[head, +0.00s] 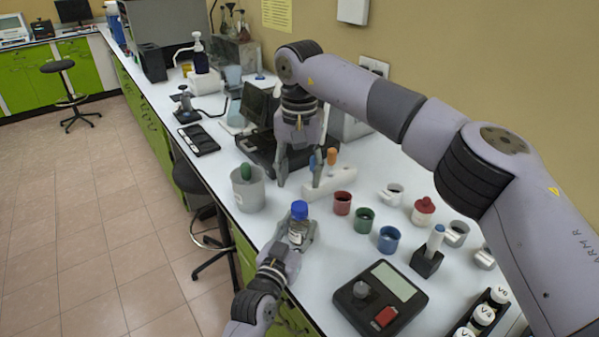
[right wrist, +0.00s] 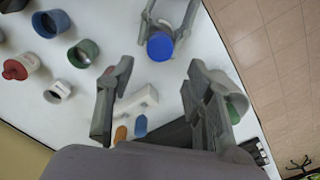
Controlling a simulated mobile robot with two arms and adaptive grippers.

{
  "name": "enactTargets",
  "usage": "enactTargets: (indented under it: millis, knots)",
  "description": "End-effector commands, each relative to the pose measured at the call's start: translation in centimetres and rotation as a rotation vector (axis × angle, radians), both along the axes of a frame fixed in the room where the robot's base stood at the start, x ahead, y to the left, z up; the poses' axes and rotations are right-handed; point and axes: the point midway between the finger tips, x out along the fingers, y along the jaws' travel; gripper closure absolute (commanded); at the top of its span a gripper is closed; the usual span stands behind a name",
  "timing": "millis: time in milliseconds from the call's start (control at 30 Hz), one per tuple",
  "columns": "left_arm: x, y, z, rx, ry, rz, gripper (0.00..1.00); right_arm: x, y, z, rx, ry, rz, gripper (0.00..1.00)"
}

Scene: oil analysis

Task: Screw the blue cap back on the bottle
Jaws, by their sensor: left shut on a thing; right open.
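The small clear bottle (head: 297,231) with a pale label stands upright near the front edge of the white bench. The blue cap (head: 299,209) sits on top of it; how tightly it is screwed I cannot tell. My left gripper (head: 300,242) is shut around the bottle's body from below in the head view. My right gripper (head: 300,182) is open and empty, above and behind the bottle, fingers pointing down. In the right wrist view the blue cap (right wrist: 160,46) lies beyond my right fingertips (right wrist: 157,75), apart from them and roughly centred between them.
A white rack (head: 335,184) with orange and blue handled tools stands close by my right gripper. A grey bin (head: 248,195) is to the left. Red (head: 342,203), green (head: 364,221) and blue (head: 388,239) cups stand right of the bottle. A dark scale (head: 381,298) is nearer.

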Motion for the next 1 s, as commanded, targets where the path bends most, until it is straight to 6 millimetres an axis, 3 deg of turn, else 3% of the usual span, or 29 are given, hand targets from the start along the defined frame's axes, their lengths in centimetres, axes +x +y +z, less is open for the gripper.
enactTargets:
  millis: [167, 567, 1000]
  knots:
    - [0.0, 0.0, 0.0, 0.0, 0.0, 0.0, 1.0, 0.0, 0.0, 0.1, 0.0, 0.0, 0.079, 0.53]
    - [0.0, 0.0, 0.0, 0.0, 0.0, 0.0, 1.0, 0.0, 0.0, -0.3, 0.0, 0.001, 0.082, 0.53]
    - [0.0, 0.0, 0.0, 0.0, 0.0, 0.0, 1.0, 0.0, 0.0, -6.4, 0.0, 0.002, 0.08, 0.53]
